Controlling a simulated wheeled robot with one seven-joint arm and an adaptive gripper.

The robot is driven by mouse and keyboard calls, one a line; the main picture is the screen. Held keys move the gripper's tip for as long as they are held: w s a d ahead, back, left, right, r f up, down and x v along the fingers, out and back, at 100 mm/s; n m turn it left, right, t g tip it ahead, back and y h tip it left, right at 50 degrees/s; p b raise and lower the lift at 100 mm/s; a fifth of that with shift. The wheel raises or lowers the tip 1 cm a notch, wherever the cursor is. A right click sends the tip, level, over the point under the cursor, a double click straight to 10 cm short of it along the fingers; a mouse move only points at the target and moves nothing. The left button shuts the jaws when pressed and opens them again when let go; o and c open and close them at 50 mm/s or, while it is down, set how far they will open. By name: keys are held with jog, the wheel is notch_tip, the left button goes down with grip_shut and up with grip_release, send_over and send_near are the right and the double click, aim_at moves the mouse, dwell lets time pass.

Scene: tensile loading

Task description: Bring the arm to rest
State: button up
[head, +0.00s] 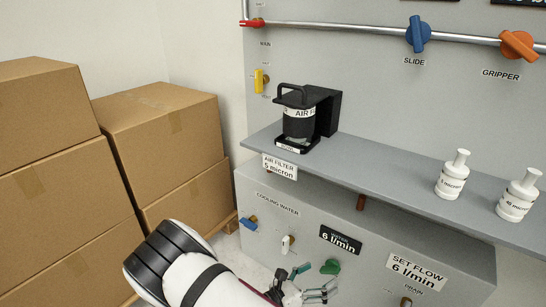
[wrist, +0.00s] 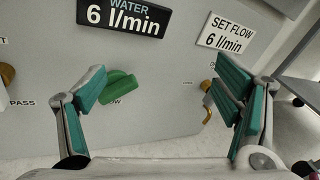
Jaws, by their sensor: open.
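My arm (head: 185,270) reaches in from the bottom of the head view. My gripper (head: 308,289) is at the bottom edge there, in front of the lower panel. In the wrist view my gripper (wrist: 162,100) is open, with its two teal-padded fingers wide apart and nothing between them but the panel behind. A green handle (wrist: 118,87) on the panel shows just right of the left finger, apparently apart from it. The same green handle (head: 330,267) is just above my gripper in the head view. A brass drain fitting (wrist: 207,103) is close to the right finger.
A grey shelf (head: 380,180) juts out above the lower panel, bearing a black air filter unit (head: 299,123) and two white bottles (head: 453,176) (head: 518,197). Cardboard boxes (head: 160,130) stand at left. Blue (head: 248,223) and white (head: 287,243) handles stick out of the lower panel.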

jog(key=s+d+r+m+g+y, duration=0.2)
jog(key=s+d+r+m+g, duration=0.15)
jog(key=r+m, duration=0.4)
jog(key=s+d+r+m+g+y, duration=0.2)
jog(key=s+r+m+g, duration=0.25)
jog(key=r, duration=0.65)
jog(key=s+d+r+m+g+y, duration=0.1)
jog(key=s+d+r+m+g, duration=0.25)
jog(key=r+m, duration=0.4)
jog(key=s+a+r+m+t+y, duration=0.1)
jog(key=s+r+m+y, duration=0.4)
jog(key=s, duration=0.6)
jog(key=s+a+r+m+t+y, duration=0.2)
jog(key=s+r+m+y, duration=0.3)
jog(key=s, duration=0.5)
notch_tip(320, 180, up, 38)
jog(key=n+t+p, duration=0.1)
jog(key=t+p, duration=0.2)
jog(key=p, duration=3.2)
jog(key=shift+d, duration=0.3)
jog(key=shift+n+t, duration=0.25)
